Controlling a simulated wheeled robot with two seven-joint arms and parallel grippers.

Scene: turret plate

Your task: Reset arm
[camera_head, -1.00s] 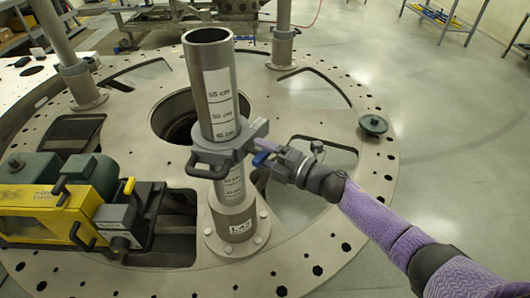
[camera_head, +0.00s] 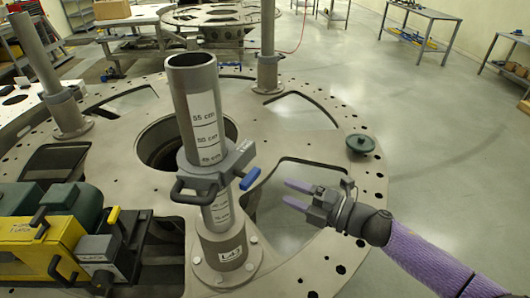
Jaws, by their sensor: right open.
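My right gripper (camera_head: 293,195) is open and empty, with its purple fingers pointing left. It is over the turret plate (camera_head: 300,255), to the right of the post and apart from it. The metal post (camera_head: 202,110) stands upright on the plate with a centimetre scale label. A grey clamp collar (camera_head: 215,172) sits around the post, with a black handle (camera_head: 193,192) at its left and a blue lever (camera_head: 250,178) at its right. My left gripper is out of view.
A yellow and green machine (camera_head: 45,240) stands on the plate at the left. A dark green knob-like cap (camera_head: 360,144) lies at the plate's right edge. Two other posts (camera_head: 267,50) rise farther back. The floor at right is clear; tables (camera_head: 420,28) stand beyond.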

